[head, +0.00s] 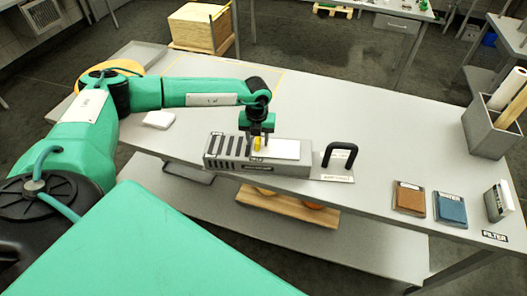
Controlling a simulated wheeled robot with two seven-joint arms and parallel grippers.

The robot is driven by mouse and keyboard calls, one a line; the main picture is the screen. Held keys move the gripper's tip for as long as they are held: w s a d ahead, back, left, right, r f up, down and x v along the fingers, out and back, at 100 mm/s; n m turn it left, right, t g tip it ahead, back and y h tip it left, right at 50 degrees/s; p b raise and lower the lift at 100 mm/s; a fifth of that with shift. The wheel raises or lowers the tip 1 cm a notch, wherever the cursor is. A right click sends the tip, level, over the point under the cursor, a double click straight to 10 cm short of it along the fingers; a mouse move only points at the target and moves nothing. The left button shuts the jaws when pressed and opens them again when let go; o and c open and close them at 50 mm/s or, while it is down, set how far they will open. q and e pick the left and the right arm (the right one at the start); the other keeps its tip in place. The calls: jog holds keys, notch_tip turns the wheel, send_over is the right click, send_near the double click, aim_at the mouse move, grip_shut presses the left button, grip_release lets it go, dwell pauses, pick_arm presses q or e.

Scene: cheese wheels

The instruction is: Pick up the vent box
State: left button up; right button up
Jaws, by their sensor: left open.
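The vent box (228,160), a long grey box with dark slots at its left and a white panel on its right part, lies on the table's front half. My left gripper (257,142) points down over the middle of the box. It is open, with a small yellow piece (258,144) showing between its fingers. I cannot tell whether the fingers touch the box. My right gripper is not in view.
A black handle on a plate (340,157) stands just right of the box. Brown (409,198) and blue (450,209) pads and a grey bin (488,133) are at the right. The table (385,130) is clear behind the box.

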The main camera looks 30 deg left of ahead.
pick_arm(q)
jog(key=shift+f, duration=0.35)
grip_shut()
dwell(1.1)
jog(key=shift+w+r, duration=0.15)
